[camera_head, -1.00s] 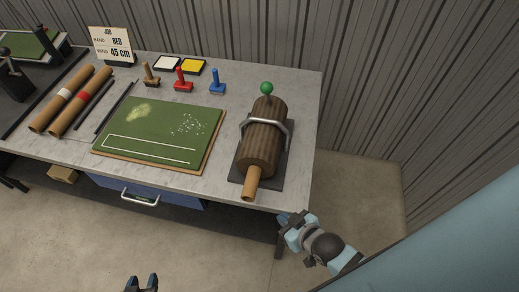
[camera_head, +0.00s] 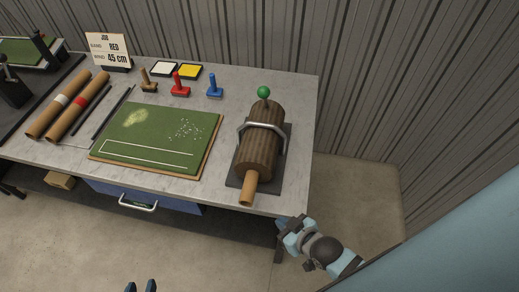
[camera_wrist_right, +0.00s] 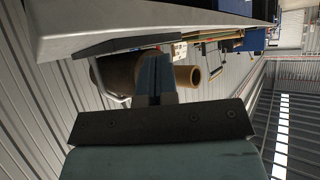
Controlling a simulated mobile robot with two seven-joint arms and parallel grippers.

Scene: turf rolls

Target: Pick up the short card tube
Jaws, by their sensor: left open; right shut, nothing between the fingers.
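A short tan card tube (camera_head: 249,187) sticks out of the near end of a brown ribbed roll (camera_head: 261,140) on the right of the bench; how far it runs inside is hidden. The right wrist view shows its hollow open end (camera_wrist_right: 194,77) just right of my fingers. My right gripper (camera_head: 284,224) is shut and empty, off the bench's front right corner, below and right of the tube and apart from it. It also shows in the right wrist view (camera_wrist_right: 154,68), partly covering the roll. My left gripper (camera_head: 140,286) is open and empty at the bottom edge, far from the tube.
The roll lies on a dark plate under a metal bar with a green knob (camera_head: 264,92). A green turf board (camera_head: 155,139), two long banded tubes (camera_head: 68,105), coloured stamps (camera_head: 180,88) and a job card (camera_head: 108,50) are left. A wall stands behind.

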